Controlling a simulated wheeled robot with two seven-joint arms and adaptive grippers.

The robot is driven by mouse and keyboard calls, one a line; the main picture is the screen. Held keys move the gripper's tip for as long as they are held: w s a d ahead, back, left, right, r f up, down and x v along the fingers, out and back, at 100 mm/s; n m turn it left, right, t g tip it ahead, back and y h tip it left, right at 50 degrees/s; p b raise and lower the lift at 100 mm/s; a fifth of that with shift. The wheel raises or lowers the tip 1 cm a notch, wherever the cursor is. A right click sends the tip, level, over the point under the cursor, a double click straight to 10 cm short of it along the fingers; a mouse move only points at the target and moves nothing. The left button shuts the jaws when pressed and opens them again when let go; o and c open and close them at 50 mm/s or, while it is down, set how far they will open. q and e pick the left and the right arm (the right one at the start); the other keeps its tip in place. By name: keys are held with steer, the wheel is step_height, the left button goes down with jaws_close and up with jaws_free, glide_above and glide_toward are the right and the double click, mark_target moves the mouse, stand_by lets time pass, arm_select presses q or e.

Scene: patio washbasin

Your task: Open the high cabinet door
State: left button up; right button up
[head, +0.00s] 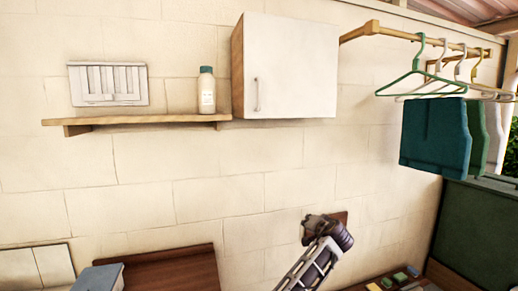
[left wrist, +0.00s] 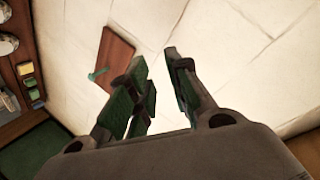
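The high cabinet (head: 237,75) hangs on the wall at the upper middle of the head view. Its white door (head: 298,65) looks shut, flush with the wooden side. A thin vertical metal handle (head: 257,94) sits near the door's lower left edge. My left gripper (head: 327,229) is well below the cabinet and a little to its right, in front of the wall. The left wrist view shows its two fingers (left wrist: 155,62) apart with nothing between them. It is away from the handle. My right gripper is not in view.
A wooden shelf (head: 150,120) with a bottle (head: 207,92) stands left of the cabinet. A rail (head: 410,36) with hangers and cloths juts out at right. A brown wall board (left wrist: 114,58) is near my left gripper.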

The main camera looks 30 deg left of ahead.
arm_select(q)
step_height(320, 180, up, 17)
steer(key=s+n+y, duration=0.2)
steer(key=n, duration=0.1)
steer(key=s+r+n+y, duration=0.1)
steer(key=s+r+n, duration=0.1)
steer(key=s+r, duration=0.35)
steer(key=s+a+r+n+y+p, duration=0.1)
steer(key=s+r, duration=0.1)
steer(key=r, duration=0.7)
steer(key=s+r+n+y, duration=0.2)
steer(key=s+r, duration=0.1)
steer(key=r, duration=0.5)
steer(key=n+g+y, duration=0.1)
steer(key=n+g, duration=0.1)
steer(key=n, duration=0.3)
glide_toward(259, 106)
step_height(259, 106, up, 4)
steer(key=s+d, duration=0.1)
steer(key=d, duration=0.2)
steer(key=shift+s+p, duration=0.2)
steer(key=shift+p, duration=0.25)
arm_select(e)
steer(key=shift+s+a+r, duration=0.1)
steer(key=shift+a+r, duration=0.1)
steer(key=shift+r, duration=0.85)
arm_select(q)
steer(key=shift+a, duration=0.1)
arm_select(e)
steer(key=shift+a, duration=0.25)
